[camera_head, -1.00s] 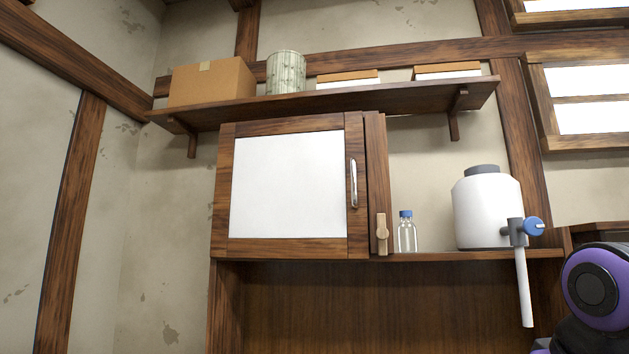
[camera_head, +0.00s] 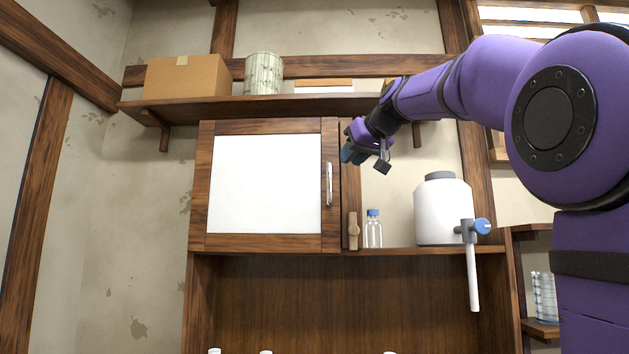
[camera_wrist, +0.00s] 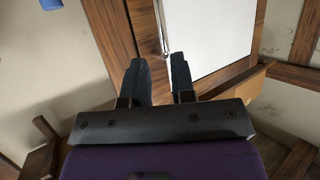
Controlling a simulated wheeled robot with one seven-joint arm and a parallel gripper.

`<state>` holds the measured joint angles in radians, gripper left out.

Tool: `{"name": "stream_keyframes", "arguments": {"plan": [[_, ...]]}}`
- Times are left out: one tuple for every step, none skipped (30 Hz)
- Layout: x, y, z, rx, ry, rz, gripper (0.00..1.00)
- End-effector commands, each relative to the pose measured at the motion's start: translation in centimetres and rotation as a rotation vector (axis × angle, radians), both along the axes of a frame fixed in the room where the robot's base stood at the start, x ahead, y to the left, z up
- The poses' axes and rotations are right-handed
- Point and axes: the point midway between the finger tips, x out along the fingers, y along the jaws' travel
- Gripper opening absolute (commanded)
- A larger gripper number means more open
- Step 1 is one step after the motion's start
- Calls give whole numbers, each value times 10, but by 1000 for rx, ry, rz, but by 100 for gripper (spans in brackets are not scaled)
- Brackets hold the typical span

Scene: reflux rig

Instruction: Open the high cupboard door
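The high cupboard door (camera_head: 264,186) has a dark wood frame and a white panel, and it is closed. Its silver vertical handle (camera_head: 329,184) is on the right side of the frame. My gripper (camera_head: 349,155) is up beside the door's right edge, to the right of the handle's upper end. In the wrist view the two dark fingers of my gripper (camera_wrist: 160,75) are apart with nothing between them. The handle (camera_wrist: 163,30) shows beyond the fingertips, and the white door panel (camera_wrist: 208,30) is to its right. I see no contact with the handle.
A shelf (camera_head: 250,108) above the cupboard carries a cardboard box (camera_head: 186,76) and a patterned canister (camera_head: 263,74). Right of the cupboard stand a wooden peg-like piece (camera_head: 353,230), a blue-capped bottle (camera_head: 373,232) and a white tank (camera_head: 442,212) with a tap.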

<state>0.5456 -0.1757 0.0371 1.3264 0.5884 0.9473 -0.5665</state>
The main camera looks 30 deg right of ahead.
Motion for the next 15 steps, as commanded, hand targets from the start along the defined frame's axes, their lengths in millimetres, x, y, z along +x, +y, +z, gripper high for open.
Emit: {"name": "stream_keyframes", "arguments": {"plan": [[3,0,-1,0,0,0,24],[6,0,-2,0,0,0,24],[10,0,-4,0,1,1,24],[14,0,-6,1,2,2,24],[18,0,-8,2,3,1,24],[24,0,-11,2,3,1,24],[29,0,-13,1,2,1,24],[34,0,-15,2,3,1,24],[41,0,-18,1,4,1,24],[46,-1,-20,1,3,1,24],[51,0,-22,0,2,1,24],[57,0,-25,1,3,2,24],[62,0,-27,1,4,1,24],[66,0,-29,1,3,1,24],[72,0,-31,2,2,1,24]]}}
